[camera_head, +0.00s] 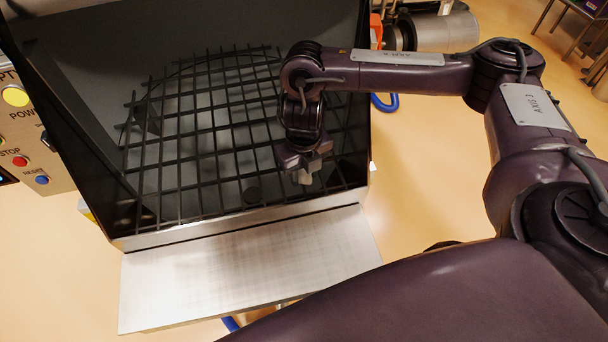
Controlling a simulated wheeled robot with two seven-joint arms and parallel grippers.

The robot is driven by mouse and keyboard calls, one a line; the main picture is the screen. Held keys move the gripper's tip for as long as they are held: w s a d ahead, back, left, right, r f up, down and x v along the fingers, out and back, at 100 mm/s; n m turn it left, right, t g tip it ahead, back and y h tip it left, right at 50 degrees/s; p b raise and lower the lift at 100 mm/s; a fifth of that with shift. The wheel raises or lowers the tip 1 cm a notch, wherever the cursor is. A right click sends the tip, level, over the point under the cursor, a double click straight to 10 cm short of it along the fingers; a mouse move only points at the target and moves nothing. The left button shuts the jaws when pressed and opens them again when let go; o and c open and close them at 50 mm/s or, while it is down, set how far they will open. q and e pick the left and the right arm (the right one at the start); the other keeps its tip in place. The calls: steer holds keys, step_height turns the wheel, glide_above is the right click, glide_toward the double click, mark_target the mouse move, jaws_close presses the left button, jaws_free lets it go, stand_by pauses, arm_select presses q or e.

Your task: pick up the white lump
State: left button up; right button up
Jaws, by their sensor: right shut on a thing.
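My right gripper (306,172) reaches in from the right and points down over the right front part of the hopper's dark bar grid (200,140). My left gripper is not in view.
The dark hopper walls enclose the grid, with a metal front lip (240,218) and a bare metal shelf (245,268) before it. A button panel (30,135) stands at the left.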

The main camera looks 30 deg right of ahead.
mark_target(304, 172)
step_height(304, 172, up, 17)
steer(key=p, duration=0.4)
steer(key=shift+f, duration=0.15)
